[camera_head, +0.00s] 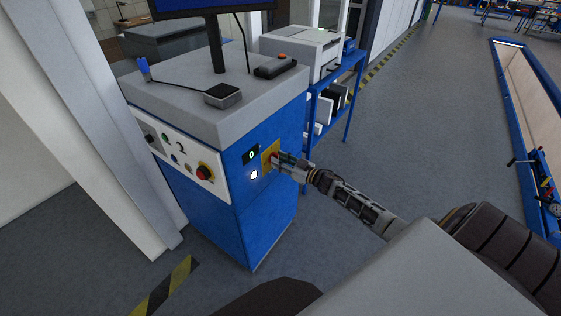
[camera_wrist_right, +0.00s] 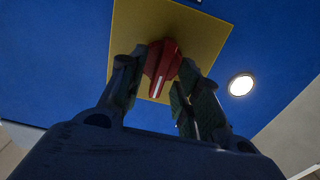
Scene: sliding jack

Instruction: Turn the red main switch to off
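The red main switch (camera_wrist_right: 163,68) sits on a yellow plate (camera_wrist_right: 212,38) on the blue side of the control cabinet (camera_head: 268,218). In the head view the yellow plate (camera_head: 266,158) shows beside my right gripper (camera_head: 277,158), which hides most of the switch. In the right wrist view the two fingers of my right gripper (camera_wrist_right: 156,80) stand on either side of the switch's red handle. The fingers are spread about the handle's width; whether both touch it is hard to tell. A white line on the handle runs nearly upright in that view. My left gripper is not in view.
A round white lamp (camera_head: 253,175) and a small black display (camera_head: 251,155) sit beside the yellow plate. A red emergency button (camera_head: 204,172) is on the cabinet's front panel.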

